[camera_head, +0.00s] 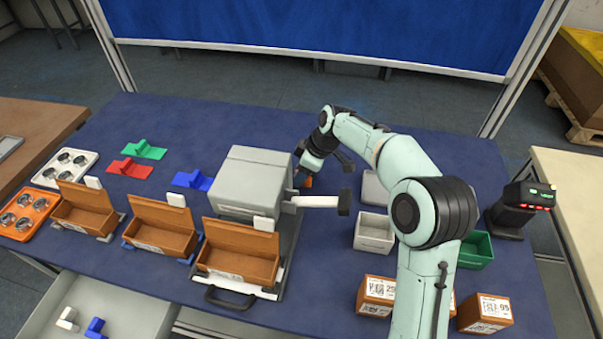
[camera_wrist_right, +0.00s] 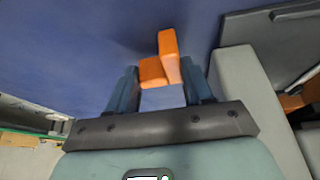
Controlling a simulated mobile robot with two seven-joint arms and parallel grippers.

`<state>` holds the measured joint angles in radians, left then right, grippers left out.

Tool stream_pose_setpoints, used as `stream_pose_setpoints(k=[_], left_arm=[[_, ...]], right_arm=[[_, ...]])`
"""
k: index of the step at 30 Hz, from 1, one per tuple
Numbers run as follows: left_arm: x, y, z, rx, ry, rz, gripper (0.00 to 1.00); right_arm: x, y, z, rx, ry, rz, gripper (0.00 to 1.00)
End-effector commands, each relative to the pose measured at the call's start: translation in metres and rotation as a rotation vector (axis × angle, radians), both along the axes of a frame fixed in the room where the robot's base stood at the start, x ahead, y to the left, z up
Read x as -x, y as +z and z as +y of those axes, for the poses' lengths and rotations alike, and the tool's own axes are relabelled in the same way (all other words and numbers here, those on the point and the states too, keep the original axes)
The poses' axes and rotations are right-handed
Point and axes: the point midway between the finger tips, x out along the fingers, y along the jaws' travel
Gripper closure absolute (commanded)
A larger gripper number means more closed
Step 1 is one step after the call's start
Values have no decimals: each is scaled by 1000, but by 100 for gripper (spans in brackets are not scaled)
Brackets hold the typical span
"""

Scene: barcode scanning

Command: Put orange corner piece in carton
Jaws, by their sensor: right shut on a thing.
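My right gripper (camera_head: 303,180) reaches down behind the right side of the grey machine. It is shut on the orange corner piece (camera_head: 308,183), which is partly hidden in the head view. In the right wrist view the orange corner piece (camera_wrist_right: 168,58) sits between the two fingers of the right gripper (camera_wrist_right: 160,84), with one arm of it sticking up. Three open brown cartons stand in a row at the left: a left one (camera_head: 84,222), a middle one (camera_head: 158,240) and a right one (camera_head: 236,266) in front of the grey machine. My left gripper is not in view.
The grey machine (camera_head: 250,170) has a bar with a black end (camera_head: 344,202) jutting right. Green (camera_head: 145,150), red (camera_head: 130,168) and blue (camera_head: 193,180) pieces lie at the left. A grey bin (camera_head: 374,232) and scanner (camera_head: 520,205) stand at the right.

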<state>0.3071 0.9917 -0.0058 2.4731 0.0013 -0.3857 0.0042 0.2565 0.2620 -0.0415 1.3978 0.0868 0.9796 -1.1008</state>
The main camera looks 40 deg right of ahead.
Motion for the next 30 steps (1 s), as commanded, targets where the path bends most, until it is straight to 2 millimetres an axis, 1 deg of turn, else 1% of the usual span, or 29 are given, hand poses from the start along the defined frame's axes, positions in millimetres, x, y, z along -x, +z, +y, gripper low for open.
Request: stream_pose_setpoints(k=[1,2,10,14,15,16,17,26,30], left_arm=[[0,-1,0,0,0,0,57],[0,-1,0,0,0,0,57],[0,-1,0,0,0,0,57],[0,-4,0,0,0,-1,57],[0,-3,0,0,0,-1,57],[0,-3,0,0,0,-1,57],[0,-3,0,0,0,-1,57],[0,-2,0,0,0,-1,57],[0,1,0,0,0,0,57]], right_arm=[[0,-5,0,0,0,0,78],[0,-7,0,1,0,-1,78],[0,-7,0,0,1,-2,78],[0,-11,0,0,1,-2,78],[0,-10,0,0,1,-2,36],[0,-10,0,0,1,-2,27],[0,-10,0,0,1,-2,24],[0,-8,0,0,1,-2,24],[3,5,-3,1,0,-4,24]])
